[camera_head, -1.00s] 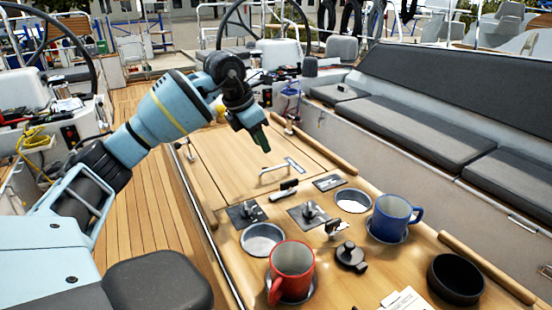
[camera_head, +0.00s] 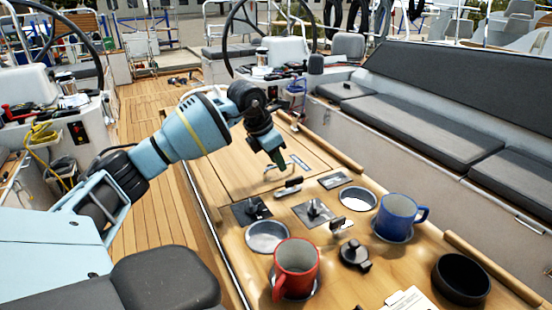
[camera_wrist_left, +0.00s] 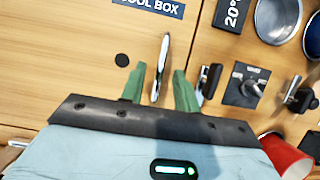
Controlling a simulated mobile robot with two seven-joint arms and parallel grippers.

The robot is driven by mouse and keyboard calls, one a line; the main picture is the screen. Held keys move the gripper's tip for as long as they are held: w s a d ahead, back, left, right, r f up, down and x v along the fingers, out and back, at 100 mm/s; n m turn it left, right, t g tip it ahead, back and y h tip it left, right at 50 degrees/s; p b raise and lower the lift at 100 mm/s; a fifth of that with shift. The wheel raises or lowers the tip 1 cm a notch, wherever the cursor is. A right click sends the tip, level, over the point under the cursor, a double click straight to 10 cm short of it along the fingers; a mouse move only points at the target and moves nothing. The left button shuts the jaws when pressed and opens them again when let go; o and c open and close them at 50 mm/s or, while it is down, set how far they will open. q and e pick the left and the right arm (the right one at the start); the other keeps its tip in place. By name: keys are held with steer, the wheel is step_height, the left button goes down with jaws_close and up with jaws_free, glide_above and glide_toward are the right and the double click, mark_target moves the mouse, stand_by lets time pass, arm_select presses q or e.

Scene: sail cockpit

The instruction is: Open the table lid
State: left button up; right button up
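The wooden table lid (camera_head: 225,160) lies flat and closed in the table top. Its silver bar handle (camera_head: 272,170) is near the lid's front edge, partly hidden by my left gripper (camera_head: 277,162). In the left wrist view the handle (camera_wrist_left: 162,60) lies between the two green fingertips of my left gripper (camera_wrist_left: 158,72), which are apart, with gaps to the handle. I cannot tell whether the fingers reach down around it. A small black-and-metal latch (camera_head: 288,187) is just in front of the handle; it also shows in the wrist view (camera_wrist_left: 210,80). My right gripper is out of view.
A red mug (camera_head: 296,268) and a blue mug (camera_head: 396,215) stand in holders on the near table part. Switch plates (camera_head: 314,212), a black knob (camera_head: 354,254) and a black bowl (camera_head: 461,279) are there too. A "TOOL BOX" label (camera_wrist_left: 155,7) is by the handle.

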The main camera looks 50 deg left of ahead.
arm_select(q)
jaws_close()
steer(key=shift+r, duration=0.15)
